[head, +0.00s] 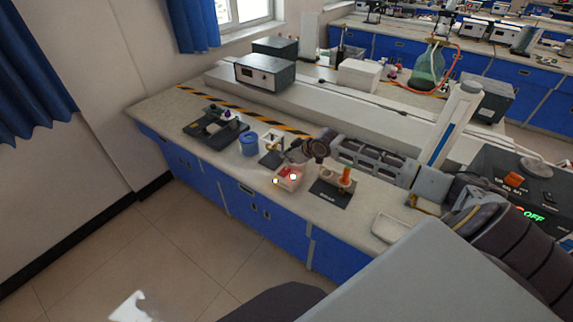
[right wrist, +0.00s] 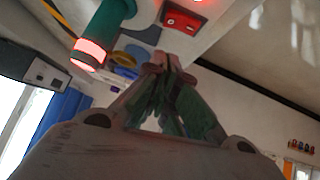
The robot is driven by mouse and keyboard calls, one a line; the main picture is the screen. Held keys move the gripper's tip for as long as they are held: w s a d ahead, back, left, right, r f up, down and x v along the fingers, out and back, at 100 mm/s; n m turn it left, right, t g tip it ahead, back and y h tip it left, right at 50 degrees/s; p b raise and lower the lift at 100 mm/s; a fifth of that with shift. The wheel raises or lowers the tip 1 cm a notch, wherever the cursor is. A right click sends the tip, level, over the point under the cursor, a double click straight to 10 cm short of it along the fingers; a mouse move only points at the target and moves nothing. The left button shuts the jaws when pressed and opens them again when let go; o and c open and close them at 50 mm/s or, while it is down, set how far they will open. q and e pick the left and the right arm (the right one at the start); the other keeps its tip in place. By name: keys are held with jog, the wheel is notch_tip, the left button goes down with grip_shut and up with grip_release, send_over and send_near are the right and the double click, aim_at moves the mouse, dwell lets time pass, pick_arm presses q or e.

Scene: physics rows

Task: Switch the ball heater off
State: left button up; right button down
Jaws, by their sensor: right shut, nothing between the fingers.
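A small pale box with a red top (head: 287,173) sits near the front edge of the bench; it looks like the heater's switch box, though I cannot be sure. Two small bright spots show at it. In the right wrist view a red switch panel (right wrist: 184,19) shows just beyond the fingertips. My right gripper (head: 287,158) reaches in from the right, just above and behind the box. In the right wrist view its fingers (right wrist: 164,64) meet, shut and empty. Whether they touch the box is unclear.
An orange-topped piece on a dark mat (head: 333,195) stands right of the box. A blue container (head: 248,144) and a black-based apparatus (head: 215,128) stand left. A dark device with green "OFF" lettering (head: 530,214) is far right. A green cylinder with a glowing end (right wrist: 100,34) is close by.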

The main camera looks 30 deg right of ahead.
aim_at(285, 173)
jog(key=shift+w+a+f, duration=0.15)
jog(key=shift+w+f, duration=0.3)
jog(key=shift+f, duration=0.1)
jog(key=shift+d+f+p, duration=0.2)
jog(key=shift+f+p, duration=0.15)
jog(key=shift+f, duration=1.5)
jog(key=shift+d+f, duration=0.1)
jog(key=shift+w+f, duration=0.1)
jog(key=shift+f, duration=0.05)
jog(key=shift+s+a+p, duration=0.3)
jog(key=shift+a+p, duration=0.25)
jog(key=shift+p, duration=0.2)
jog(key=shift+a, duration=0.15)
jog(key=shift+r, duration=0.3)
